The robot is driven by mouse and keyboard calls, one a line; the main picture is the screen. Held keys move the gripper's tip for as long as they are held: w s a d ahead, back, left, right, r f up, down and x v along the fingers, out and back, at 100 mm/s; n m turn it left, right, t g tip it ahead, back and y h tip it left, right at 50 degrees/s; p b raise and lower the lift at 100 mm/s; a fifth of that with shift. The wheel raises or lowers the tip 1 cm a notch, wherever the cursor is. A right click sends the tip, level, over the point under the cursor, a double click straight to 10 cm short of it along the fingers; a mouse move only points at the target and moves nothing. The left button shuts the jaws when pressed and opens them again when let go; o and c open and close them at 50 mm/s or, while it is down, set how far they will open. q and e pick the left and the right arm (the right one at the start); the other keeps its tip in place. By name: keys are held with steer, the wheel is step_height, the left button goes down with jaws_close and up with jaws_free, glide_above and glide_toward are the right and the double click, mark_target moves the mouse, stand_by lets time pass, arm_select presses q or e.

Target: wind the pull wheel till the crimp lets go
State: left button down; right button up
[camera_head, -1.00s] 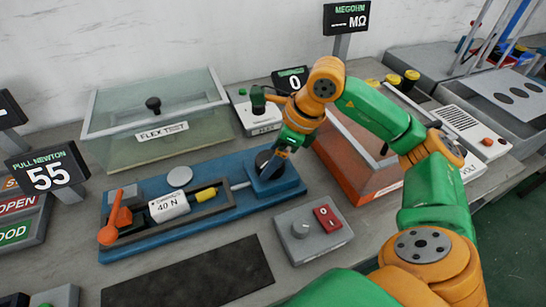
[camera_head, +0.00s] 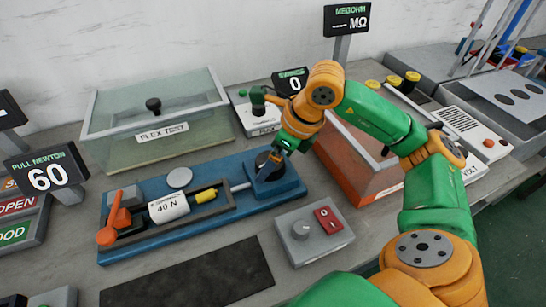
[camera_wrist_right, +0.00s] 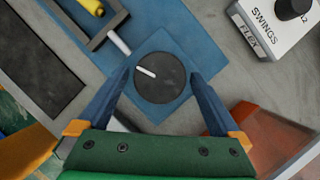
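The pull wheel (camera_head: 263,166) is a dark round knob at the right end of the blue pull tester (camera_head: 225,216). In the right wrist view the wheel (camera_wrist_right: 160,88) shows a white index mark at its upper left. My right gripper (camera_head: 277,158) points down at it, one finger on each side of its rim. A yellow crimp piece (camera_head: 206,195) sits in the tester's dark frame, beside a white block marked 40 N (camera_head: 168,208); whether it still holds is too small to tell. The pull display (camera_head: 47,177) reads 60. My left gripper is out of view.
A grey box with a knob and red switch (camera_head: 313,232) stands in front of the tester. Behind are the glass flex test cover (camera_head: 155,115) and swings counter (camera_head: 291,82), which reads 0. An orange-based clear box (camera_head: 360,165) is close right. A dark mat (camera_head: 190,272) lies in front.

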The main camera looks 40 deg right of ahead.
mark_target(284, 174)
steer(key=v, duration=0.7)
steer(key=shift+p, duration=0.35)
